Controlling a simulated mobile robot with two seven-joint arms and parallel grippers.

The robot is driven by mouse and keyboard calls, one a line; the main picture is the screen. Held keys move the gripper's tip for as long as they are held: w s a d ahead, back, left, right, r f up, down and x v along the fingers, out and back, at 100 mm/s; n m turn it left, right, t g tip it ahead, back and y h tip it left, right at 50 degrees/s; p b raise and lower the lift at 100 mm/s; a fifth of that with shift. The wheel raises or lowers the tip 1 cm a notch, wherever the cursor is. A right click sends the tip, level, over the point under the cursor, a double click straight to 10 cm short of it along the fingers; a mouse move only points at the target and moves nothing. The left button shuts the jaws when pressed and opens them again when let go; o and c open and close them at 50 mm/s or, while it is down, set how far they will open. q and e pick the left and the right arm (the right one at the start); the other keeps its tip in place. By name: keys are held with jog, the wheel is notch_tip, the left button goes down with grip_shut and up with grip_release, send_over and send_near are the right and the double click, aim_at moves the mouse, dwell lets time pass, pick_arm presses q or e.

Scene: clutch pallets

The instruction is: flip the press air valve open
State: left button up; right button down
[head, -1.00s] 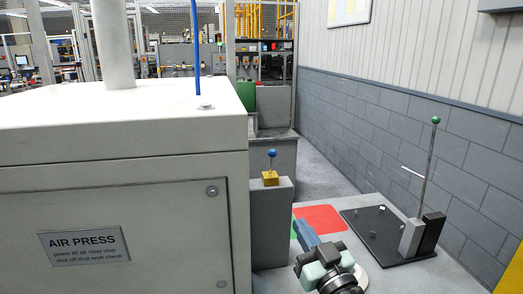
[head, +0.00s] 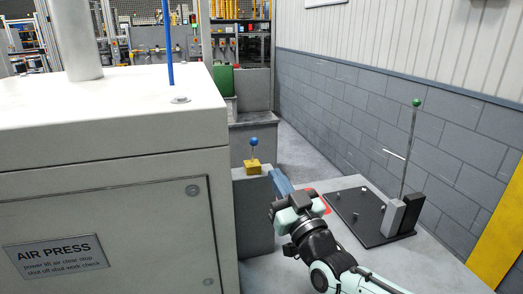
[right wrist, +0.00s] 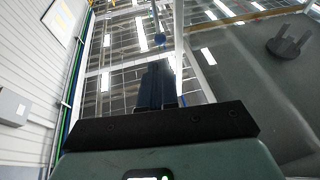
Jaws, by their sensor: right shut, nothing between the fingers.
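The air valve is a yellow block (head: 252,166) with a thin upright lever and a blue ball (head: 254,141) on top. It sits on a grey post (head: 253,210) beside the press. My right gripper (head: 279,178) is just right of the post, its shut fingers pointing up toward the valve, with a gap between fingertips and lever. In the right wrist view the shut fingers (right wrist: 157,85) are empty and a blue ball (right wrist: 159,39) shows beyond their tips. My left gripper is not in view.
The white press cabinet (head: 110,185), labelled AIR PRESS, fills the left. A black plate (head: 350,212) with pegs and a tall green-knobbed rod (head: 411,140) lies at right. A red patch (head: 318,203) is partly hidden behind my arm. A grey block wall stands at right.

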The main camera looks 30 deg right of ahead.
aim_at(257, 141)
pick_arm(q)
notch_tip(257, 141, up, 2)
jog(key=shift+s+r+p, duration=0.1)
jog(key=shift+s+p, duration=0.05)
jog(key=shift+p, duration=1)
pick_arm(e)
jog(key=x, duration=0.8)
jog(key=shift+w+r, duration=0.1)
jog(key=shift+w, duration=0.3)
jog(key=shift+w+r+g+p, duration=0.2)
jog(key=shift+r+g+p, duration=0.3)
jog(key=shift+p, duration=0.65)
jog(key=w+g+p, duration=0.1)
jog(key=p, duration=0.1)
jog(key=w+r+g+p, duration=0.1)
jog(key=p, duration=0.1)
jog(key=g+p, duration=0.1)
jog(key=p, duration=0.1)
jog(key=shift+w+d+r+m+p, duration=0.3)
jog(key=shift+w+m, duration=0.1)
jog(key=shift+w+f, duration=0.15)
jog(key=shift+w, duration=0.15)
jog(key=shift+w+d, duration=0.25)
jog(key=shift+w, duration=0.1)
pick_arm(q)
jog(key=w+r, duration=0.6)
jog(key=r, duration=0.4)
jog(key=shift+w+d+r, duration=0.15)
pick_arm(e)
jog(key=shift+r, duration=0.3)
